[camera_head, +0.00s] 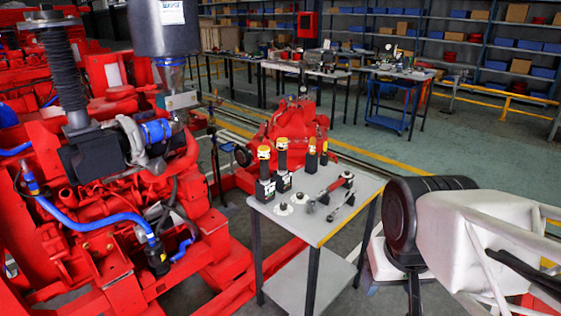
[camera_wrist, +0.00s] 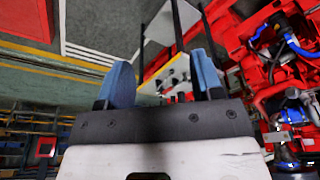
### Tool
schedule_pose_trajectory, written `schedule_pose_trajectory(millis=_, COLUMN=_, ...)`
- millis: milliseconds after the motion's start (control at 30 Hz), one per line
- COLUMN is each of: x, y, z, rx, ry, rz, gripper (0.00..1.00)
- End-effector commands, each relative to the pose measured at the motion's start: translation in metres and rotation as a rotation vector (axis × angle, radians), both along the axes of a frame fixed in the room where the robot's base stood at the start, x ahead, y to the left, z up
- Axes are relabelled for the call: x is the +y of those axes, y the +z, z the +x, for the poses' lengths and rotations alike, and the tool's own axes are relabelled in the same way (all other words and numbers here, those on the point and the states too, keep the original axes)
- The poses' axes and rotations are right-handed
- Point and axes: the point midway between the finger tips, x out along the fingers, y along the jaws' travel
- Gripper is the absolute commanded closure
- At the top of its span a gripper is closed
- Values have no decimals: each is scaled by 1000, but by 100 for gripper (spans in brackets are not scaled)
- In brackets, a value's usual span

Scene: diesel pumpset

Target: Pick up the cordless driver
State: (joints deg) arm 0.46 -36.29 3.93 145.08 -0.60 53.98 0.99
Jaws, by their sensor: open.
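Several upright black tools with yellow or orange tops stand on a small grey table (camera_head: 330,222) in the head view. The two nearer ones, a front-left tool (camera_head: 265,178) and its neighbour (camera_head: 283,168), have blocky bases like cordless drivers. Two slimmer ones (camera_head: 311,157) stand behind to the right. I cannot tell which one the task names. In the wrist view my gripper (camera_wrist: 160,65) has its two blue fingers apart, with nothing seen held between them. Part of the table shows beyond the fingers, where its small objects are too blurred to name.
A red and black long-handled tool (camera_head: 335,188) and small metal pieces lie on the table's right part. A large red engine (camera_head: 110,215) stands close on the left. A red machine (camera_head: 290,130) is behind the table. Workbenches and shelves line the back.

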Motion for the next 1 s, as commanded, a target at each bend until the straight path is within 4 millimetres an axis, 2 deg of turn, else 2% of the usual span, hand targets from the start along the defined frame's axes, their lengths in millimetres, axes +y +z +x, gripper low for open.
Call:
schedule_pose_trajectory(millis=100, x=0, y=0, z=0, rx=0, ry=0, rz=0, gripper=38)
schedule_pose_trajectory(millis=167, x=0, y=0, z=0, rx=0, ry=0, rz=0, gripper=29)
schedule_pose_trajectory(millis=467, x=0, y=0, z=1, rx=-1, ry=0, rz=0, gripper=28)
schedule_pose_trajectory(millis=633, x=-1, y=3, z=13, rx=-18, ry=0, rz=-6, gripper=28)
schedule_pose_trajectory(millis=767, x=-3, y=7, z=36, rx=-53, ry=-2, rz=-19, gripper=28)
schedule_pose_trajectory(millis=867, x=-5, y=12, z=62, rx=-92, ry=-2, rz=-31, gripper=28)
schedule_pose_trajectory(millis=1000, x=-7, y=20, z=109, rx=-165, ry=1, rz=-50, gripper=28)
